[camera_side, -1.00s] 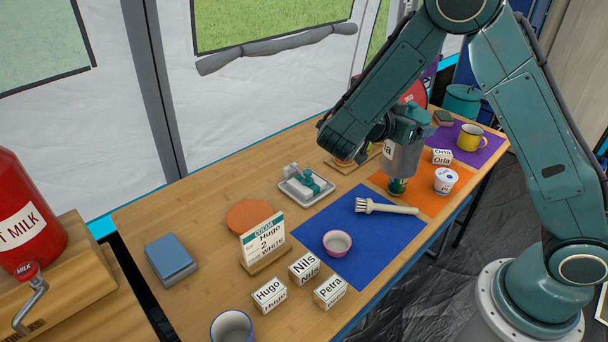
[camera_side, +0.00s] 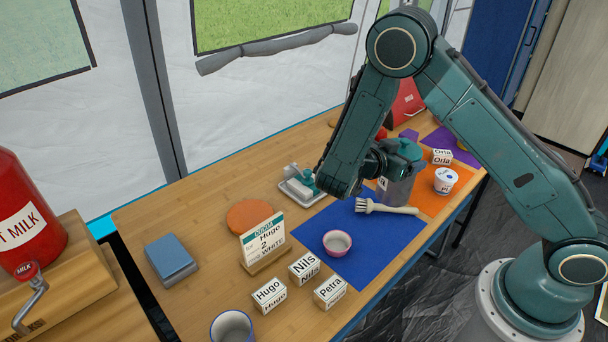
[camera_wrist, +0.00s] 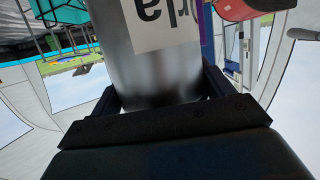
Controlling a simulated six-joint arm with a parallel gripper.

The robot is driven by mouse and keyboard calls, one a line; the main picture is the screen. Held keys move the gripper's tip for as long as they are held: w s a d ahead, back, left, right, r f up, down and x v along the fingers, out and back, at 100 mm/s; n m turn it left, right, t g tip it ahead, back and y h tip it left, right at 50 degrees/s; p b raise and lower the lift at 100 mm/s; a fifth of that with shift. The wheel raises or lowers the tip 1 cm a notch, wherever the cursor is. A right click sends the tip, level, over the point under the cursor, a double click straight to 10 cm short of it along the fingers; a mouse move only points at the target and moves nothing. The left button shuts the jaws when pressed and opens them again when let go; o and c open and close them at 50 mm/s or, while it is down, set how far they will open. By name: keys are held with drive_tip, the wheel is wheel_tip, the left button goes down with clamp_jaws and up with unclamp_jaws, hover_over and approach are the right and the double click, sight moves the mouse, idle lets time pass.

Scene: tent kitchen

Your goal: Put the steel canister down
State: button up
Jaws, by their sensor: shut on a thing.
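The steel canister (camera_side: 398,190) is a grey cylinder with a teal lid, partly hidden behind my wrist in the side view. In the wrist view the canister (camera_wrist: 150,75) fills the middle, with a white label reading upside down, partly cut off. My gripper (camera_wrist: 162,92) is shut on its body, one finger on each side. In the side view my gripper (camera_side: 382,178) is at the canister's left side. The canister looks about upright over the border of the blue mat (camera_side: 310,225) and the orange mat (camera_side: 432,203). I cannot tell whether its base touches.
A brush (camera_side: 390,208) lies just in front of the canister. A white tray (camera_side: 300,190) is to the left. A pink bowl (camera_side: 337,243) stands on the blue mat, which has bare room around it.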

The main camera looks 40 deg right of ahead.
drive_tip(key=shift+f, duration=3.45)
